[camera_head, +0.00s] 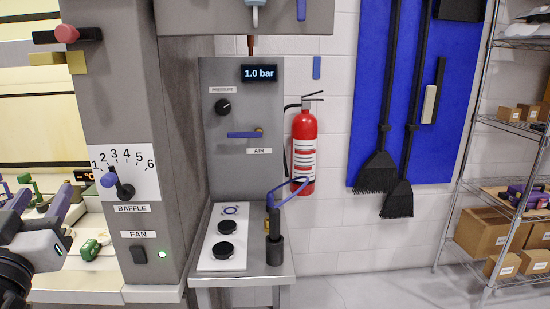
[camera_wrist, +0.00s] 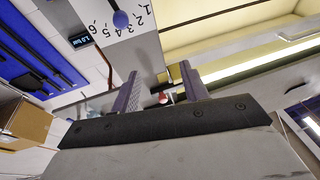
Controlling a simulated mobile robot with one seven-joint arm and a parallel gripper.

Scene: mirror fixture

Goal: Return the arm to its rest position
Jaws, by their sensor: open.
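My gripper (camera_head: 42,200) is at the left edge of the head view, in front of the grey post and the lit bench. Part of my arm is cut off by the frame. In the wrist view, the two purple fingers of my gripper (camera_wrist: 160,92) stand apart with nothing held between them. The grey post carries the baffle dial (camera_head: 122,172), numbered 1 to 6. Its blue-knobbed lever (camera_head: 109,180) points up and left, toward the low numbers. The dial also shows upside down at the top of the wrist view (camera_wrist: 118,30), apart from the fingers.
A fan switch (camera_head: 139,255) with a green light sits below the dial. A steel stand (camera_head: 285,270) holds a panel reading 1.0 bar and a blue hose tool. A red fire extinguisher (camera_head: 304,150) hangs behind. A wire shelf (camera_head: 462,185) with boxes stands right. Open floor lies between.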

